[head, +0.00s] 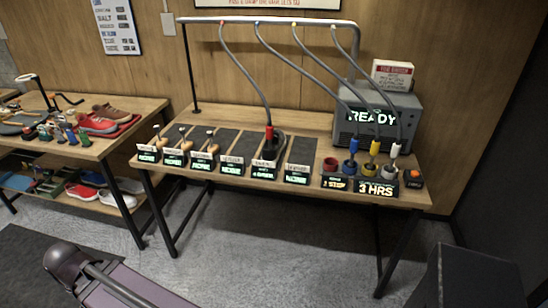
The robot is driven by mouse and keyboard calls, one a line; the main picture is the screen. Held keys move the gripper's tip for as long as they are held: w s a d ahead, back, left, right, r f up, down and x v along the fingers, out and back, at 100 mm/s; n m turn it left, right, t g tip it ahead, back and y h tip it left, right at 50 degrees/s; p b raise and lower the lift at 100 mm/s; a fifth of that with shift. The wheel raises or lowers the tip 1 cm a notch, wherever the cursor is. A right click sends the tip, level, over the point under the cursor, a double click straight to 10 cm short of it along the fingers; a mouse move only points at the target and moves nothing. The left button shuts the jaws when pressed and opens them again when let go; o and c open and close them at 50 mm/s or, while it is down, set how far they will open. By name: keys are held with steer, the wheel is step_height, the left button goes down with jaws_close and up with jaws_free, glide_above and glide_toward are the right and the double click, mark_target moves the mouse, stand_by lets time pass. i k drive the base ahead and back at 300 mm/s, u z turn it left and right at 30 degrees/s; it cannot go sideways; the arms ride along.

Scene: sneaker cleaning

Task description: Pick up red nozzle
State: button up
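The red nozzle (269,133) is upright on the end of a grey hose that hangs from the overhead rail. It stands at a dark object, perhaps a shoe, on one of the dark mats on the wooden table (310,122). Its lower end is hard to make out. A red ring holder (330,165) at the right of the table looks empty. My gripper is not in view; only parts of my own body show at the lower left.
Blue (353,147), yellow (374,148) and white (395,149) nozzles stand in holders beside the red ring. A grey machine reading READY (371,117) is behind them. The overhead rail (270,20) and hoses cross above the table. A shoe shelf (100,150) stands left.

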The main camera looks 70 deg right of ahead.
mark_target(269, 128)
steer(key=k, duration=0.9)
steer(key=z, duration=2.45)
steer(key=i, duration=1)
steer(key=u, duration=0.05)
